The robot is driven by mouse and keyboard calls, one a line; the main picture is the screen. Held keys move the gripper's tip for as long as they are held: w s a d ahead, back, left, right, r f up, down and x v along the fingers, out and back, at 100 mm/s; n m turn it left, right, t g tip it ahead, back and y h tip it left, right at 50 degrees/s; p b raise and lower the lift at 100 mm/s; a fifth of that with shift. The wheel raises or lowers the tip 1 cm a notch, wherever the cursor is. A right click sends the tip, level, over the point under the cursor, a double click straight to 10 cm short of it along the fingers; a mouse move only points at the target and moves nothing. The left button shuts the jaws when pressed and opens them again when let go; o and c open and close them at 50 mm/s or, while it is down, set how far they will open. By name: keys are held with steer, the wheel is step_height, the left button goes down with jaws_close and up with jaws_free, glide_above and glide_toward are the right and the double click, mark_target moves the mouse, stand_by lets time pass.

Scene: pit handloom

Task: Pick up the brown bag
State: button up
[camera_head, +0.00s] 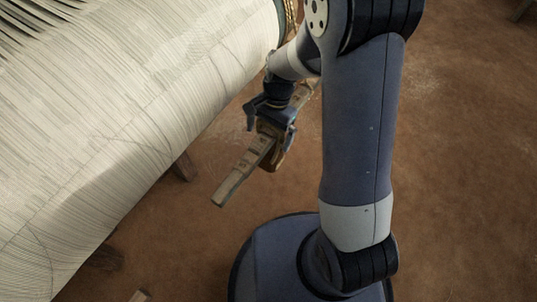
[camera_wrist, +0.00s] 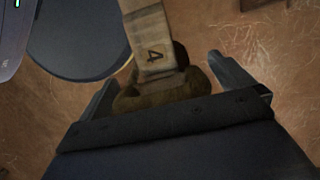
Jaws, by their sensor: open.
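The brown bag (camera_head: 273,160) shows only in part in the head view, under a flat wooden slat (camera_head: 240,175) and below my gripper (camera_head: 268,134). In the wrist view the dark brown, soft-looking bag (camera_wrist: 150,98) sits between the fingers of my gripper (camera_wrist: 162,72), nearer the left one. The palm edge hides the bag's near side.
A large loom with pale cloth and threads (camera_head: 120,100) fills the left of the head view, close beside my gripper. Wooden feet (camera_head: 186,167) show under its edge. The brown earthen floor (camera_head: 460,150) is mostly clear at right.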

steer(key=shift+c, duration=0.4)
steer(key=shift+r, duration=0.1)
steer(key=c, duration=1.7)
